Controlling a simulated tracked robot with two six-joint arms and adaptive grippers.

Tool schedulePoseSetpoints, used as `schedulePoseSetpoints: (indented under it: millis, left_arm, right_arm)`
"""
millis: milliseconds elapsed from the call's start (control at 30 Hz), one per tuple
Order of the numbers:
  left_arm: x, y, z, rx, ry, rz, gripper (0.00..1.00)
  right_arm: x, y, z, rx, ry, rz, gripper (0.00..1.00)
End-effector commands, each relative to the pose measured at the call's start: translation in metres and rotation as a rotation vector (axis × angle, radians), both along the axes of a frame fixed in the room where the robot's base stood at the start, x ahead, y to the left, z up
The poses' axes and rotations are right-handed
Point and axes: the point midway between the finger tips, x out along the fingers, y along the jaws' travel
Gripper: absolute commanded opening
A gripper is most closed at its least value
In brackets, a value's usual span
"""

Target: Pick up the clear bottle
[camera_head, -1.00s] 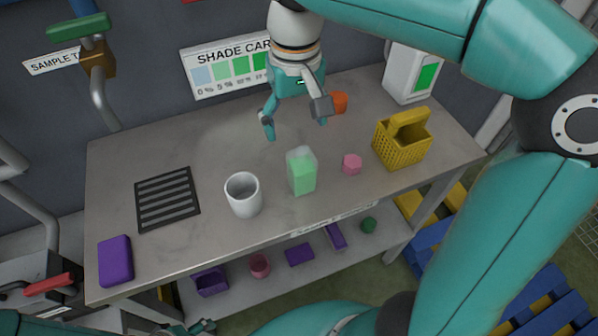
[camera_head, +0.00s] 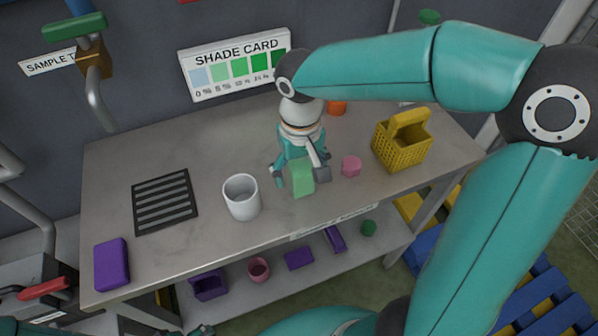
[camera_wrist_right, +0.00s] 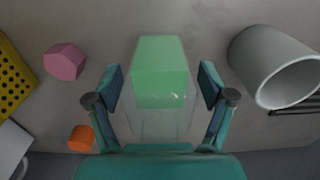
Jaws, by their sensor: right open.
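The clear bottle (camera_head: 301,184) is a small block-shaped bottle with green contents in its lower part and a clear upper part. It stands upright on the grey table near the front edge, right of the white cup (camera_head: 241,197). My right gripper (camera_head: 300,176) is open above it, with one finger on each side of its upper part. In the right wrist view the bottle (camera_wrist_right: 161,80) lies between the two spread fingers, with visible gaps on both sides. The gripper hides the bottle's top in the head view. A small part of my left gripper (camera_head: 200,330) shows at the bottom edge.
A pink block (camera_head: 351,166) and a yellow basket (camera_head: 402,148) stand right of the bottle. An orange cup (camera_head: 337,108) is behind. A black slotted mat (camera_head: 164,202) and purple block (camera_head: 112,264) lie left. A lower shelf holds several small items.

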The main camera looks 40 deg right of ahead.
Motion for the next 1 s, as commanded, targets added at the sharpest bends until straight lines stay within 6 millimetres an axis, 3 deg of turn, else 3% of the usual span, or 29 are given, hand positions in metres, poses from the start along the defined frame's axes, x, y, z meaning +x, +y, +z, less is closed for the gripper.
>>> schedulePoseSetpoints:
  millis: [233,633,1000]
  left_arm:
    - [0.0000,0.0000,-0.0001,0.000,0.000,0.000,0.80]
    - [0.0000,0.0000,0.0000,0.000,0.000,0.000,0.80]
    - [0.0000,0.0000,0.0005,0.000,0.000,0.000,0.80]
  right_arm:
    - [0.0001,-0.0001,-0.0022,0.000,-0.001,0.000,0.81]
    - [0.0002,0.0000,-0.0018,0.000,-0.001,0.000,0.16]
    - [0.0006,0.0001,0.0032,0.000,-0.002,0.000,0.16]
